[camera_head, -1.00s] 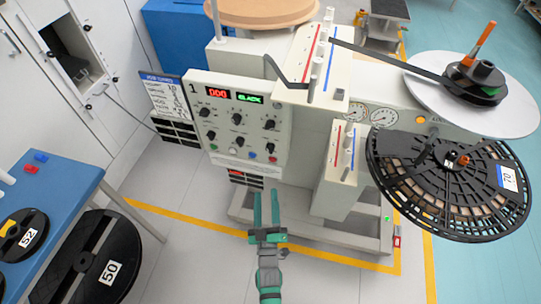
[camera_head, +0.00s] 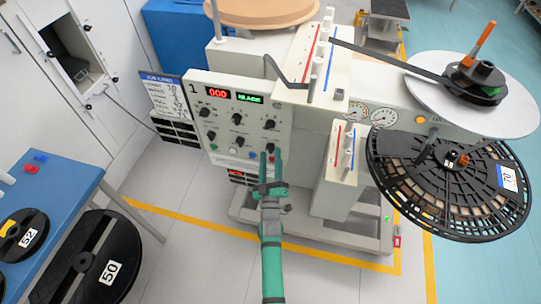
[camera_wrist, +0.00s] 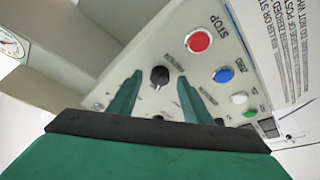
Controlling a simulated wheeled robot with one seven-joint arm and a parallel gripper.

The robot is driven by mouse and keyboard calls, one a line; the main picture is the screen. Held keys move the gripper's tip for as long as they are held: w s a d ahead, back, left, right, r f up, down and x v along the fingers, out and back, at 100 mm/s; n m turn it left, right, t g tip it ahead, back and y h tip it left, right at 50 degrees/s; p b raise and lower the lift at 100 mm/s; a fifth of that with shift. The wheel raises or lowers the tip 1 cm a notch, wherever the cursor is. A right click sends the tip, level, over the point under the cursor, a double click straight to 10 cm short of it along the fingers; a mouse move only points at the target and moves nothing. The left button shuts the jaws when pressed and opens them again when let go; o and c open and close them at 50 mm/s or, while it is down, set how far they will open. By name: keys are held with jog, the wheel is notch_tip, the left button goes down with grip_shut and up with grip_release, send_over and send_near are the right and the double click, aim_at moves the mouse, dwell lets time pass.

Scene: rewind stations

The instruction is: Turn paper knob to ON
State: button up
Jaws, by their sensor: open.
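The control panel (camera_head: 225,90) of the white machine carries several black knobs in two rows, below a red and a green display. My gripper (camera_head: 271,153) is open and empty, with its green fingers pointing up at the panel's lower right knob (camera_head: 270,146). In the wrist view, a black knob (camera_wrist: 159,76) shows between the two open fingers (camera_wrist: 160,80); I cannot tell whether they touch it. The small lettering beside this knob is too blurred to read, so I cannot confirm it is the paper knob or its setting.
A red STOP button (camera_wrist: 200,40), a blue button (camera_wrist: 223,75) and a white button (camera_wrist: 239,98) lie close to the fingers. The white column (camera_head: 340,170) stands right of my gripper. Black reel 70 (camera_head: 385,155) is farther right.

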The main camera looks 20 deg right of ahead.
jog(key=shift+w+d+r, duration=0.15)
jog(key=shift+w+d, duration=0.05)
jog(key=shift+w, duration=0.35)
jog(key=c, duration=1.1)
jog(key=shift+o, duration=0.2)
jog(key=shift+m, duration=0.3)
jog(key=m+h, duration=0.2)
jog(key=m, duration=0.2)
jog(key=m+g+h, duration=0.1)
jog(key=m+h, duration=0.1)
jog(key=m, duration=0.2)
jog(key=a+m+g+h, duration=0.1)
jog(key=m+h, duration=0.1)
jog(key=m, duration=0.2)
jog(key=shift+w+m, duration=0.3)
jog(key=shift+m+g+h, duration=0.9)
jog(key=shift+m+g, duration=0.1)
jog(key=shift+m, duration=1)
